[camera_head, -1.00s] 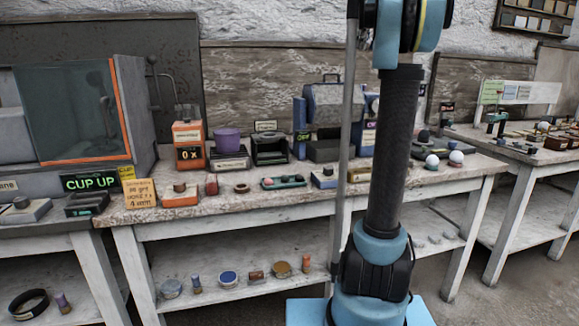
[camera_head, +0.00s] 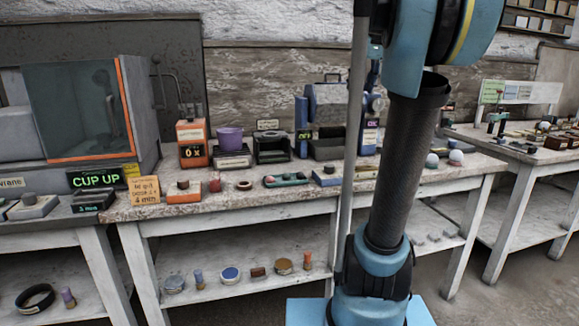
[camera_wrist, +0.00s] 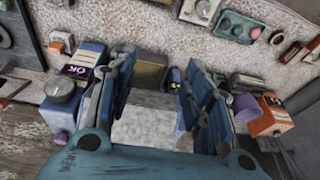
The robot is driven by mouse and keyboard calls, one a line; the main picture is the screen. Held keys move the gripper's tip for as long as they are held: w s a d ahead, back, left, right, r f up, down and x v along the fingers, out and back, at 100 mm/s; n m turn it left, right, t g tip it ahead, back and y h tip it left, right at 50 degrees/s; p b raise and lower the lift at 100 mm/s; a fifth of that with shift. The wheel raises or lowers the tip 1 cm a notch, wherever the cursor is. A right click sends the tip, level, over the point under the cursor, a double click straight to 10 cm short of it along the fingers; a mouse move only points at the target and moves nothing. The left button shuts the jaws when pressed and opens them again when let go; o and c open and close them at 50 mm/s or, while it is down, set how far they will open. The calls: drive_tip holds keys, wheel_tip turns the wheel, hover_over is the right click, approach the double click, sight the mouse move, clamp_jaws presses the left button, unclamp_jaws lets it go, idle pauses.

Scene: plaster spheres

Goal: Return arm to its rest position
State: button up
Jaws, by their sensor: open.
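My arm (camera_head: 405,160) rises from its blue base at the right of centre in the head view, and its upper joint (camera_head: 430,30) runs out of the top of the picture. Part of the arm shows behind the column. My gripper (camera_wrist: 155,95) shows in the wrist view with its two blue fingers spread wide. Nothing is between the fingers. The gripper hangs above the workbench, clear of the things on it as far as I can tell. I cannot make out the fingertips in the head view.
The workbench (camera_head: 290,198) holds an orange box (camera_head: 192,143), a purple cup (camera_head: 230,139) and a green tray (camera_head: 285,181). Two pale spheres (camera_head: 456,155) sit at its right end. A glass-fronted cabinet (camera_head: 80,112) stands at left. Floor is clear at lower right.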

drive_tip(key=s+a+f+m, duration=0.1)
drive_tip(key=s+f, duration=0.7)
drive_tip(key=f, duration=0.5)
drive_tip(key=s+a+f+m+h, duration=0.1)
drive_tip(key=s+a+f, duration=0.1)
drive_tip(key=s+f, duration=0.7)
drive_tip(key=s+a+f+m, duration=0.1)
drive_tip(key=s+f, duration=0.7)
drive_tip(key=f, duration=1.1)
drive_tip(key=shift+s+a, duration=0.25)
drive_tip(key=shift+s, duration=0.15)
drive_tip(key=shift+w+f, duration=0.25)
drive_tip(key=shift+w, duration=0.15)
